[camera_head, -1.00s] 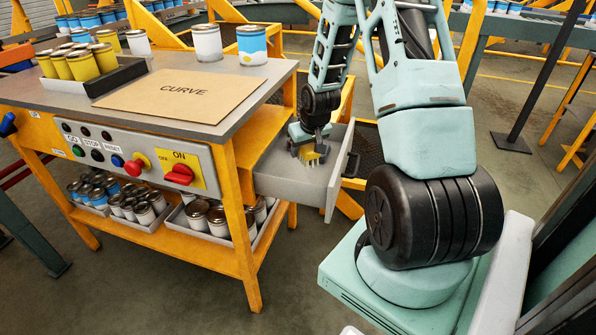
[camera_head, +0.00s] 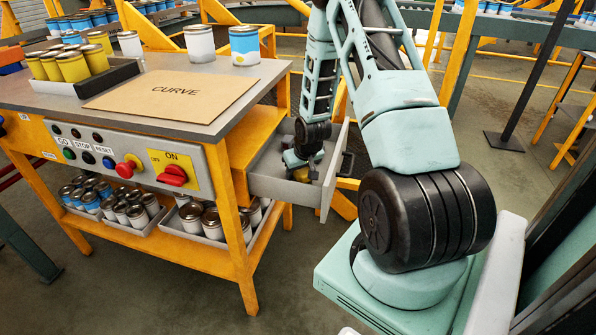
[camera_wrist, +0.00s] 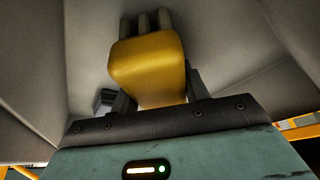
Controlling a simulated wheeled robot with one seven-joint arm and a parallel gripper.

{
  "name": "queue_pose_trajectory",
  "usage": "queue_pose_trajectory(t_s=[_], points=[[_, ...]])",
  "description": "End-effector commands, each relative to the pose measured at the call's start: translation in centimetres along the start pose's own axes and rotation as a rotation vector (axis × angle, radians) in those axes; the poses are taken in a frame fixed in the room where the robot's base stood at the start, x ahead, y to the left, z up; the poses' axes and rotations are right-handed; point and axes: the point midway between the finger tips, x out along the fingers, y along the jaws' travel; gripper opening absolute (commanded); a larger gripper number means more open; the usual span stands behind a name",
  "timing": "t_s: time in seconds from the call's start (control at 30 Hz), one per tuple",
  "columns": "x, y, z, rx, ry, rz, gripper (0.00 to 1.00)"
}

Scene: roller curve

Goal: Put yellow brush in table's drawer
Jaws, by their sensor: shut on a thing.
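The yellow brush (camera_head: 301,175) is in my gripper (camera_head: 299,173), inside the open drawer (camera_head: 268,187) at the right side of the table (camera_head: 222,116). In the wrist view the brush (camera_wrist: 147,65) shows as a broad yellow block between the two dark fingers of the gripper (camera_wrist: 152,85), which is shut on it. Grey drawer walls (camera_wrist: 235,60) surround it. I cannot tell whether the brush touches the drawer floor. My wrist hides part of the drawer inside.
A cardboard sheet marked CURVE (camera_head: 175,90), a tray (camera_head: 105,82) of yellow cans and several other cans stand on the table. A button panel (camera_head: 130,155) is on its front. The drawer front (camera_head: 334,170) stands close to my wrist. Trays of cans fill the lower shelf.

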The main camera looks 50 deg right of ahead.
Motion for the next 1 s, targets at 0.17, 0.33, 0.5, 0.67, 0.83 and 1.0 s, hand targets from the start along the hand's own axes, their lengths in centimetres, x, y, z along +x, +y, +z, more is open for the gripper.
queue_pose_trajectory(t_s=[0.17, 0.33, 0.5, 0.67, 0.83, 1.0], points=[[0.1, 0.0, 0.0, 0.000, 0.000, 0.000, 0.67], [0.1, 0.0, 0.0, 0.000, 0.000, 0.000, 0.67], [-0.9, 0.0, -0.2, 0.000, 0.001, 0.000, 0.67], [-3.7, 0.0, -0.3, 0.001, 0.004, 0.001, 0.67], [-7.4, 0.1, -0.2, 0.002, 0.004, 0.002, 0.67], [-10.4, 0.1, -0.2, 0.000, 0.002, 0.001, 0.67]])
